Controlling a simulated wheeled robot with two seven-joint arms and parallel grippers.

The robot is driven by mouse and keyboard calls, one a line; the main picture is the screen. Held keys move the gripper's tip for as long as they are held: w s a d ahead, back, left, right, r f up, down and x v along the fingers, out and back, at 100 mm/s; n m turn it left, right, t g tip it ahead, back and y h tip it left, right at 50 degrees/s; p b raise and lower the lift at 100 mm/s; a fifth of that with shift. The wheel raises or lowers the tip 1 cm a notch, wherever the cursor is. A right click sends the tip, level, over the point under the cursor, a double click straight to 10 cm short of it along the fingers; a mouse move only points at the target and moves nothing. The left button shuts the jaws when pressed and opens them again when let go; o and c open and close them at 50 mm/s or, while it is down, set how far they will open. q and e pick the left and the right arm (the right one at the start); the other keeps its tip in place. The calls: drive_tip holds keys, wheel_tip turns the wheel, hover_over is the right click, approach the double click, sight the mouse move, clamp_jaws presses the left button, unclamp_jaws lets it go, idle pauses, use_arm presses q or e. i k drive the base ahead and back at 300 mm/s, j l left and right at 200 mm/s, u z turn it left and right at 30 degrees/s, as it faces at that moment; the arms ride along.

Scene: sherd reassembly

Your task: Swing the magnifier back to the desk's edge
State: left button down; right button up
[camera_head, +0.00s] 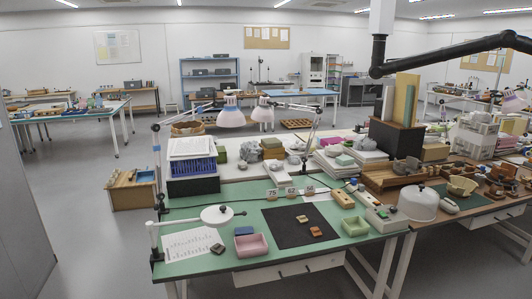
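The magnifier (217,214) has a round white head with a short dark handle on its right side. It hangs over the left part of the green desk (200,268). The head is over the upper right of a printed white sheet (184,246). Neither of my grippers shows in this view.
A pink tray (251,246), a blue block (243,230) and a small dark box (217,248) lie close to the magnifier. A black mat (290,236) with small brown pieces is to the right. Lamps (231,113) and a paper rack (192,165) stand behind.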

sight(151, 226)
drive_tip(key=i+z, duration=0.1)
drive_tip(key=z, duration=0.25)
drive_tip(key=i+j+z, duration=0.1)
drive_tip(key=z, duration=0.3)
drive_tip(key=i+j+z, duration=0.25)
drive_tip(key=i+j, duration=0.15)
drive_tip(key=j, duration=0.25)
drive_tip(key=i+j+z, duration=0.15)
drive_tip(key=j, duration=0.2)
drive_tip(key=i+j, duration=0.3)
drive_tip(key=j, duration=0.2)
